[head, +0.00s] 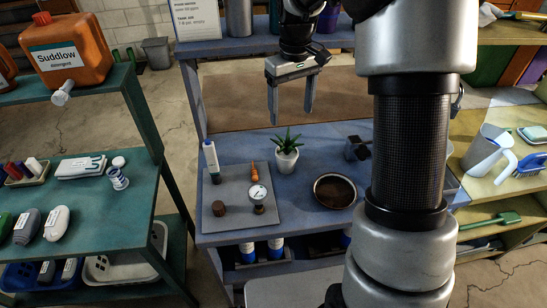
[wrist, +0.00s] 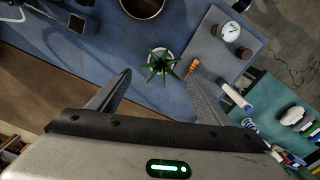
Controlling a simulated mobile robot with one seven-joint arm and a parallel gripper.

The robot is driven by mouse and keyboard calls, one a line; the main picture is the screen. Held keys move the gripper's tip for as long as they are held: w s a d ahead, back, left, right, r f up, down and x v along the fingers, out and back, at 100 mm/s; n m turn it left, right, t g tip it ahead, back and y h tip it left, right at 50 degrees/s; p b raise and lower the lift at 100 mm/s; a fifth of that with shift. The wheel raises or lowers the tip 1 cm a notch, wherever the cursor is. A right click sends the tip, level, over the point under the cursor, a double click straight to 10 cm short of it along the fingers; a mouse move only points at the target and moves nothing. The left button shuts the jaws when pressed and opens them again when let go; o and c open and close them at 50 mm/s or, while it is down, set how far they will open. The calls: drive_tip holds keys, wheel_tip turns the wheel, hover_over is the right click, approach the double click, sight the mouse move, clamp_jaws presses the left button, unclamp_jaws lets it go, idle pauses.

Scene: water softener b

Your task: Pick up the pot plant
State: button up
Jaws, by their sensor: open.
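The pot plant (head: 287,152) is a spiky green plant in a white pot. It stands upright on the blue table (head: 320,227), between a grey board and a brown bowl. In the wrist view the plant (wrist: 160,66) is seen from above, ahead of the space between the fingers. My gripper (head: 291,115) is open and empty, above and behind the plant with its fingers pointing down. In the wrist view my gripper (wrist: 163,85) shows both fingers spread apart, not touching the plant.
The brown-filled bowl (head: 335,191) and a dark block (head: 357,149) are right of the plant. A green table (head: 90,215) stands left.

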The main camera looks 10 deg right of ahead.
approach(287, 152)
drive_tip(key=f, duration=0.5)
drive_tip(key=shift+s+d+f+p, duration=0.15)
drive_tip(key=shift+d+f+p, duration=0.05)
drive_tip(key=shift+p, duration=0.15)
drive_tip(key=shift+w+a+f+p, duration=0.1)
drive_tip(key=shift+f+p, duration=0.1)
drive_tip(key=shift+f, duration=1.2)
drive_tip(key=shift+w+a+f+p, duration=0.1)
drive_tip(key=shift+f+p, duration=0.1)
drive_tip(key=shift+f, duration=1.15)
